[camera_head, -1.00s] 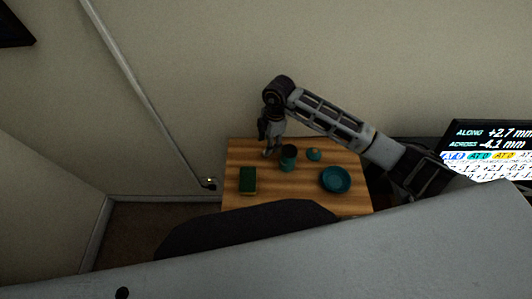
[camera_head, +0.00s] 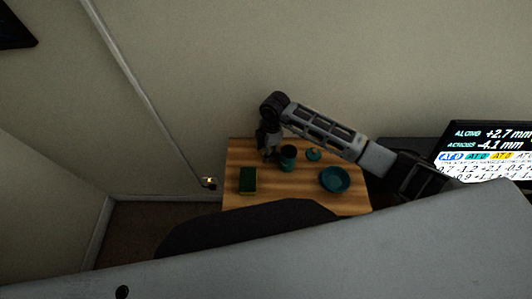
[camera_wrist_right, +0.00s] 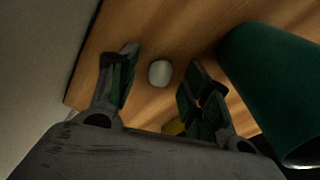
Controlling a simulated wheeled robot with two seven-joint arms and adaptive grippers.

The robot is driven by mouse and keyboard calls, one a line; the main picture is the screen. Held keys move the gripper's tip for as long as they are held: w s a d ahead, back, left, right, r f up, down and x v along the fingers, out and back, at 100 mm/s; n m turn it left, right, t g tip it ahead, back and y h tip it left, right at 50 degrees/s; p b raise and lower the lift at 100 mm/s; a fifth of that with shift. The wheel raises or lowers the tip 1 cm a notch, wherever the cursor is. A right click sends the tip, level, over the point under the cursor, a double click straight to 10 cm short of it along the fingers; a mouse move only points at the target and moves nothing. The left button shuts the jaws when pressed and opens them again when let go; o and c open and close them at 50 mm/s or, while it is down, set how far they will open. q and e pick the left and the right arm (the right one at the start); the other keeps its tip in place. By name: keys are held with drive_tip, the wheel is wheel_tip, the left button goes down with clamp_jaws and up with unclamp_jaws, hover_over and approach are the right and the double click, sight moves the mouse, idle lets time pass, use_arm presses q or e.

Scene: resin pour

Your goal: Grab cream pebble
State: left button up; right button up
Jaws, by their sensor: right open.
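The cream pebble (camera_wrist_right: 160,73) lies on the wooden table top, small, pale and rounded, in the right wrist view. My right gripper (camera_wrist_right: 158,85) is open, with one finger on each side of the pebble in that view and gaps between them. In the head view the right gripper (camera_head: 268,152) is low over the back left part of the table, left of the teal cup (camera_head: 288,157). The pebble cannot be made out there. My left gripper is in neither view.
The cup stands close to the gripper's right finger; its dark green side (camera_wrist_right: 275,85) fills the right of the wrist view. The wooden table (camera_head: 290,195) also carries a green and yellow sponge (camera_head: 247,181), a teal bowl (camera_head: 334,178) and a small teal lidded item (camera_head: 313,154). A wall is behind.

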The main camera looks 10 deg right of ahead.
drive_tip(key=c, duration=0.9)
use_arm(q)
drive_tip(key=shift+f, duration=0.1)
use_arm(e)
drive_tip(key=shift+s+r, duration=0.1)
drive_tip(key=shift+r, duration=0.05)
